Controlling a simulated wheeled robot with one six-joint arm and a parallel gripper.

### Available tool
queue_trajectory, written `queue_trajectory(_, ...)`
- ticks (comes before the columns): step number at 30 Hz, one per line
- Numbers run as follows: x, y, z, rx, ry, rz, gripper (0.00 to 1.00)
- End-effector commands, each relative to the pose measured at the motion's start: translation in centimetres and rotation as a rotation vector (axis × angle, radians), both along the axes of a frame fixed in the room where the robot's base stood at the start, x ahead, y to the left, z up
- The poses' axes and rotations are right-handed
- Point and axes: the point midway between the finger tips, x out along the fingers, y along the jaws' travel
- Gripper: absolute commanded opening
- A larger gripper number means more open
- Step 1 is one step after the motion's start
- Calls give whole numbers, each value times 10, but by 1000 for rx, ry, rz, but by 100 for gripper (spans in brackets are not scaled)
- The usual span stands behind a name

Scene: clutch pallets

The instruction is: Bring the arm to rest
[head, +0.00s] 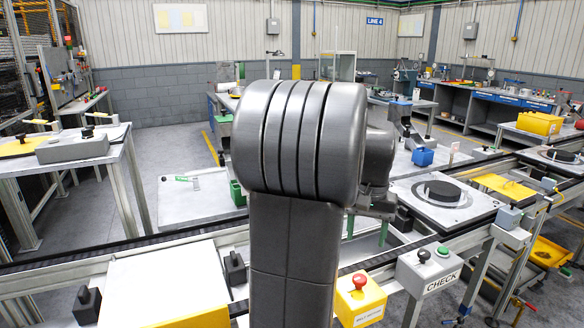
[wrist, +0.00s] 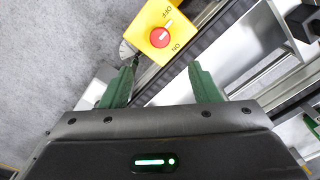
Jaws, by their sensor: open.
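My gripper (wrist: 163,84) is open in the wrist view, its two green fingers apart with nothing held between them. A yellow box with a red knob and ON and OFF marks (wrist: 160,28) shows beyond the fingertips; I cannot tell whether they touch. In the head view my raised grey arm fills the middle. My gripper (head: 367,228) shows partly behind it, green fingers pointing down over the conveyor area. The arm hides part of the gripper and the bench behind.
A yellow box with a red button (head: 360,298) and a grey CHECK box (head: 428,270) stand at the conveyor's near side. A pallet with a black disc (head: 443,203) is at the right. A side table (head: 88,160) stands at the left. Grey floor is open at the back left.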

Motion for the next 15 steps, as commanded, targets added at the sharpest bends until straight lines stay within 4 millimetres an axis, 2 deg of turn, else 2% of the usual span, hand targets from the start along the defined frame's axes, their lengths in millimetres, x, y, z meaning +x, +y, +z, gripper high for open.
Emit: queue_trajectory(15,-1,0,-97,2,5,-1,56)
